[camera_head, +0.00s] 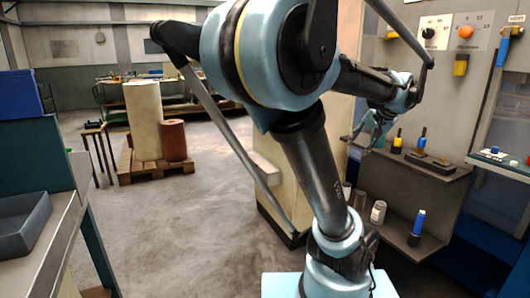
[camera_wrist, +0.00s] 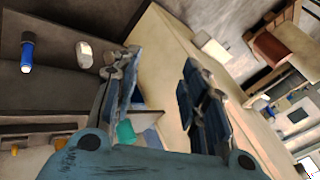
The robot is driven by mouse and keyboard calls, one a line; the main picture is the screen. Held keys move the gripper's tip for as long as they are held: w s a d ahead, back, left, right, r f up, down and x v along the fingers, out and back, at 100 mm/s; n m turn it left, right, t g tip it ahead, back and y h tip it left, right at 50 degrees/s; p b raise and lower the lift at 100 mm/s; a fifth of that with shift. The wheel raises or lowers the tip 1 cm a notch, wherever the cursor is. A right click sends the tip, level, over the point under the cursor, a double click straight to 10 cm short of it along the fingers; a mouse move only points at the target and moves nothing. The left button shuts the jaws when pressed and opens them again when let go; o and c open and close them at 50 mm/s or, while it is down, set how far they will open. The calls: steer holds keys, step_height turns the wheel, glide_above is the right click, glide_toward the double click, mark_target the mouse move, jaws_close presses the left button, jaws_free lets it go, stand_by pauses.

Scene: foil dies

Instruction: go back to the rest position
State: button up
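My gripper (camera_head: 368,138) is at the right of the head view, in front of the machine panel and above the dark shelves, partly hidden by its own links. In the wrist view my gripper (camera_wrist: 158,85) has its two fingers spread apart. Only background shows between them, so it is open and empty. It touches nothing that I can see.
The upper shelf (camera_head: 432,172) holds tools with yellow, black and blue handles. A grey tray (camera_head: 22,225) lies on the left bench. The floor (camera_head: 180,220) between is clear.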

steer(key=s+a+f+n+g+h, duration=0.1)
steer(key=s+a+f+n+g, duration=0.1)
steer(key=s+a+f+n, duration=0.2)
steer(key=s+a+f+n+g+h, duration=0.1)
steer(key=s+a+f+n, duration=0.3)
steer(key=s+a+f, duration=0.6)
step_height(320, 180, down, 6)
steer(key=shift+s+a+r+g, duration=0.1)
steer(key=shift+s+a+g, duration=0.2)
steer(key=shift+s+g, duration=0.4)
